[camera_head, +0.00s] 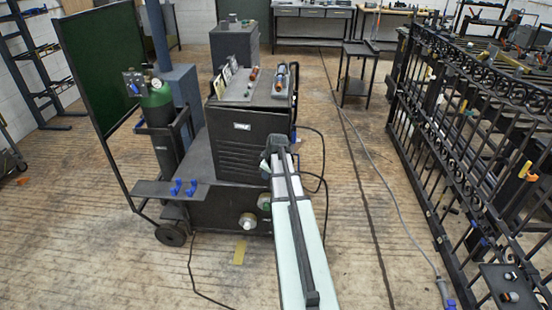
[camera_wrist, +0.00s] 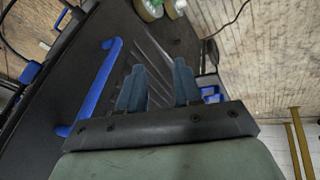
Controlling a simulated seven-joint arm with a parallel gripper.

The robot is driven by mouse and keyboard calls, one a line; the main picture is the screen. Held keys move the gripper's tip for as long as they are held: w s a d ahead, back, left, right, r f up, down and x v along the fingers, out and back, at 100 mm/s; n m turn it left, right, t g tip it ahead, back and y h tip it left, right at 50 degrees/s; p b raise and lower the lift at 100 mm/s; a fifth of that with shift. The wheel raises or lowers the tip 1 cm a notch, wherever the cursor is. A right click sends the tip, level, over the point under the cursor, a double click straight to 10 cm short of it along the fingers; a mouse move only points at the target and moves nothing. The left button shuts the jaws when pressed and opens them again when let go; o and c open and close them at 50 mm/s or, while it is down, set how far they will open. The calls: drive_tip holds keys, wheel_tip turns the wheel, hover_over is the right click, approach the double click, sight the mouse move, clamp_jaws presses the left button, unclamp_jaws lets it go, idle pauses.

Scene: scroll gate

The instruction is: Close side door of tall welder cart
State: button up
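The tall welder cart (camera_head: 240,150) stands in the middle of the head view, with a dark louvred front and a lower box with round fittings (camera_head: 247,221). My arm reaches in from the bottom, and my gripper (camera_head: 270,160) is at the cart's right front, its fingers unclear there. In the wrist view my gripper (camera_wrist: 159,75) is open, with two blue-grey fingers apart and nothing seen between them. A dark panel (camera_wrist: 65,75) with a long blue handle (camera_wrist: 98,88) lies left of the fingers, apart from them. I cannot tell for certain whether this panel is the side door.
A green gas cylinder (camera_head: 158,115) and a dark green screen (camera_head: 97,75) stand at the cart's left. Cables lie on the floor around the cart. A black iron gate (camera_head: 450,140) stands on the right. The wooden floor between cart and gate is mostly clear.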

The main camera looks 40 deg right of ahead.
drive_tip(key=s+a+f+m+t, duration=0.1)
drive_tip(key=s+a+f, duration=0.2)
drive_tip(key=a+f, duration=0.35)
drive_tip(key=s+a+f+m+t, duration=0.1)
drive_tip(key=s+a+f, duration=0.25)
drive_tip(key=f, duration=0.65)
drive_tip(key=d+r+m+t+h, duration=0.3)
drive_tip(key=d+r+m+h, duration=0.15)
drive_tip(key=r, duration=0.35)
drive_tip(key=d+r+m+t+h, duration=0.4)
drive_tip(key=r+m+h, duration=0.2)
drive_tip(key=r, duration=0.2)
drive_tip(key=x, duration=1.4)
drive_tip(key=shift+w+d, duration=0.1)
drive_tip(key=shift+w, duration=0.1)
drive_tip(key=shift+c, duration=0.2)
clamp_jaws()
